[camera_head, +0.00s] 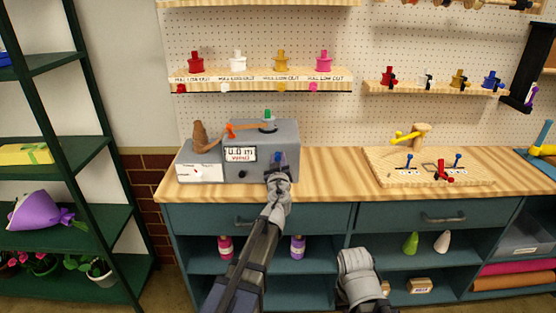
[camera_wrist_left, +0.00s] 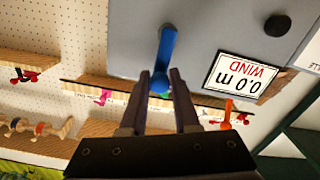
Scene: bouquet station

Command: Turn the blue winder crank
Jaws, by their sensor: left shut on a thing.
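The grey winder box (camera_head: 257,137) stands on the counter with a display (camera_head: 240,154) reading 0.0 m WIND. The blue crank (camera_head: 277,157) is on its front face. In the left wrist view the crank (camera_wrist_left: 166,48) is a blue bar with a round knob at its end. My left gripper (camera_head: 278,171) is at the box front, and in the left wrist view its two fingers (camera_wrist_left: 160,80) are shut on the crank's knob end. Part of my right arm shows low in the head view; its fingers cannot be made out.
An orange ribbon (camera_head: 250,126) runs over the box top beside a green knob (camera_head: 268,115). A black knob (camera_head: 243,174) is on the box front. A wooden board (camera_head: 430,172) with small levers lies to the right. The counter between (camera_head: 330,178) is clear.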

